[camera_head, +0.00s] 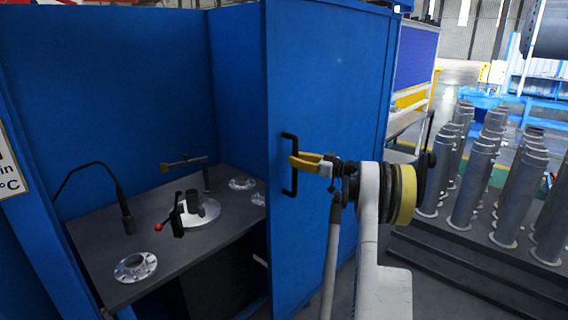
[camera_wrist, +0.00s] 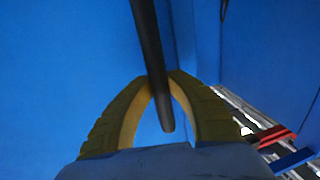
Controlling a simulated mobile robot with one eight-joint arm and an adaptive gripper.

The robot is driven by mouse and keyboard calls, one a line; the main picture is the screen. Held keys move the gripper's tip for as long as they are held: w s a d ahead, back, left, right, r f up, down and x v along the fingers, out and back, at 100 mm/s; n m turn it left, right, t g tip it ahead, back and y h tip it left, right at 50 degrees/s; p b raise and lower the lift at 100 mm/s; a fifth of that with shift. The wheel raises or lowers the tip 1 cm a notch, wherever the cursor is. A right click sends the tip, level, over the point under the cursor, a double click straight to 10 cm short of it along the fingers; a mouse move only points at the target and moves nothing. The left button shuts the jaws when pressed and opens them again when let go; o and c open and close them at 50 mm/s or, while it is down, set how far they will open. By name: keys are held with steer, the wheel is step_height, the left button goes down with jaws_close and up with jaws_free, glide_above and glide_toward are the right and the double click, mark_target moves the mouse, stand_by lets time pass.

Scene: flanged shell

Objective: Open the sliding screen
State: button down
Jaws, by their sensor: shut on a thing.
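The blue sliding screen (camera_head: 330,110) stands at the right side of the booth and covers its right part; the left part is open. A black bar handle (camera_head: 289,140) is fixed upright on the screen. My gripper (camera_head: 297,161) has its yellow fingers at the middle of this handle. In the wrist view the yellow fingers (camera_wrist: 172,80) close around the black handle (camera_wrist: 150,45), which runs down between them. My gripper is shut on the handle. The screen's lower part is partly hidden by my arm.
Inside the booth a dark table (camera_head: 190,240) bears a flange (camera_head: 135,267), a round fixture (camera_head: 198,211) and a black lamp-like arm (camera_head: 122,205). At right, several grey flanged pipes (camera_head: 475,180) stand on a dark platform (camera_head: 470,262). A yellow-edged workstation (camera_head: 412,95) is behind the screen.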

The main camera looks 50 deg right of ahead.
steer(key=shift+d, duration=1)
steer(key=c, duration=1.3)
jaws_free()
steer(key=shift+o, duration=0.2)
steer(key=v, duration=1.2)
